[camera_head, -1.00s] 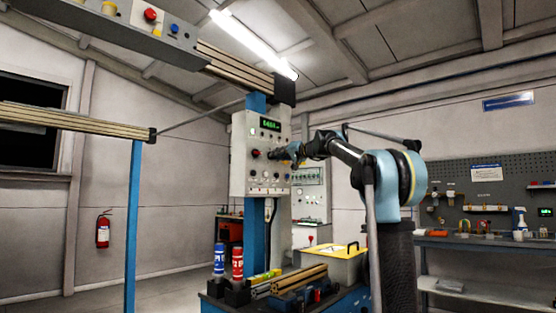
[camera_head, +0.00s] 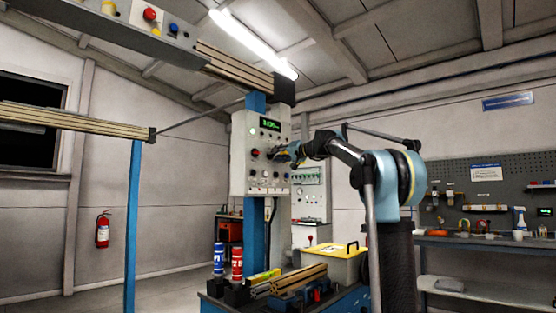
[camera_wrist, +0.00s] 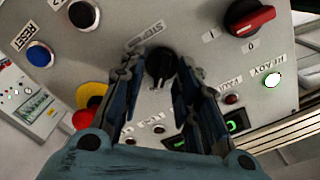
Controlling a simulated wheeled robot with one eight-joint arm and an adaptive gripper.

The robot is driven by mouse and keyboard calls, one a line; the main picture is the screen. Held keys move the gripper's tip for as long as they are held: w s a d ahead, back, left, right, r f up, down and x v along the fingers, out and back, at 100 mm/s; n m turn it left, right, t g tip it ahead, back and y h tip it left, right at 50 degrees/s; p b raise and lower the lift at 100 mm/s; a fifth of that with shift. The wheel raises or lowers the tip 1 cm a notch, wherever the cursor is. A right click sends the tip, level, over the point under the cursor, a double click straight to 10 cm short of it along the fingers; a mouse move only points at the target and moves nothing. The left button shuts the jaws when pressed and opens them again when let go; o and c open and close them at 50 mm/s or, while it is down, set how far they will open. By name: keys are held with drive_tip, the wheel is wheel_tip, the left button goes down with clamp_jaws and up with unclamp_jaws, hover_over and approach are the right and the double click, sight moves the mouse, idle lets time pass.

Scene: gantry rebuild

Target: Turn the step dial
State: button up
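The step dial is a small black knob (camera_wrist: 160,62) on the pale control panel, beside a label reading STEP in the wrist view. My gripper (camera_wrist: 158,78) is open, with one dark finger on each side of the knob. Narrow gaps seem to show between the fingers and the knob. In the head view my gripper (camera_head: 281,153) reaches the front of the control panel (camera_head: 240,165) from the right and hides the dial. A green-lit display (camera_head: 270,124) shows digits too blurred to read surely.
Around the dial in the wrist view are a red rotary switch (camera_wrist: 252,18), a blue reset button (camera_wrist: 40,54), a red-and-yellow stop button (camera_wrist: 86,120) and a lit ready lamp (camera_wrist: 273,80). A yellow-lidded box (camera_head: 335,262) and metal profiles (camera_head: 300,275) lie below the panel.

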drive_tip(key=shift+d, duration=0.1)
drive_tip(key=v, duration=1.1)
drive_tip(key=shift+s+d, duration=0.25)
drive_tip(key=shift+d, duration=0.05)
drive_tip(key=shift+f, duration=0.1)
